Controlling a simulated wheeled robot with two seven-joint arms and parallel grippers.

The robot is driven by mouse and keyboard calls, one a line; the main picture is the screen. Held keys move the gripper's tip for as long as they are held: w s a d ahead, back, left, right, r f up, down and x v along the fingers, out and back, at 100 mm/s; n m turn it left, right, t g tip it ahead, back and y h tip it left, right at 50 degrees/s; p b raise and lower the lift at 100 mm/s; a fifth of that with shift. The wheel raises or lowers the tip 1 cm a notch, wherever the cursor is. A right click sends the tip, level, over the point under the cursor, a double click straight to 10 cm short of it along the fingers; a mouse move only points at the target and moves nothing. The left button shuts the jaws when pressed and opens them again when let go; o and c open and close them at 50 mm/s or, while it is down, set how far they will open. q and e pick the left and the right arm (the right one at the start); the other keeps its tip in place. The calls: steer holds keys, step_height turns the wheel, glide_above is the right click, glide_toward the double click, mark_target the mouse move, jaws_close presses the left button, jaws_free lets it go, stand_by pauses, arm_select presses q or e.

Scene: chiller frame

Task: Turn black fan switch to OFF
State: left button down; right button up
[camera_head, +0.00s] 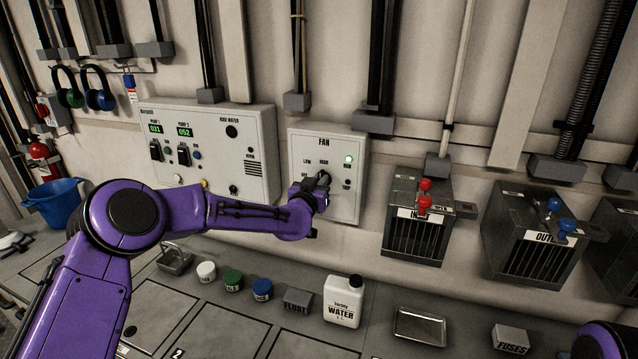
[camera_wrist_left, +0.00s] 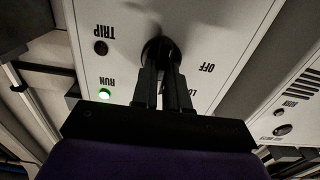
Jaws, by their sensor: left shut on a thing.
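The fan panel (camera_head: 346,199) is a light box on the wall marked FAN, with a lit green lamp (camera_head: 348,160). My left gripper (camera_head: 322,182) is at the black fan switch (camera_head: 325,176), shut on its knob. In the left wrist view the picture is upside down. The dark fingers (camera_wrist_left: 161,75) of the gripper close on the black switch (camera_wrist_left: 158,48), between the OFF label and the TRIP and RUN labels. The green RUN lamp (camera_wrist_left: 105,94) is lit and the TRIP lamp (camera_wrist_left: 100,47) is dark. The fingers hide part of the switch, so its exact setting is unclear.
A pump panel (camera_head: 215,118) with green displays is left of the fan panel. Metal boxes with red handles (camera_head: 424,194) and blue handles (camera_head: 560,215) are to the right. A white water bottle (camera_head: 344,300), jars and a metal tray (camera_head: 420,326) stand on the bench below.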

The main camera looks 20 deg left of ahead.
arm_select(q)
steer(key=shift+a+f+n+b, duration=0.15)
steer(key=shift+n+b, duration=1.95)
steer(key=shift+n, duration=0.85)
steer(key=shift+a+f+n+b, duration=0.1)
steer(key=shift+f+n+b, duration=0.05)
steer(key=shift+n+b, duration=2.4)
steer(key=shift+a+f+n+b, duration=0.15)
steer(key=shift+n+b, duration=1.55)
steer(key=shift+n, duration=1.6)
steer(key=c, duration=1.1)
jaws_free()
steer(key=shift+c, duration=0.2)
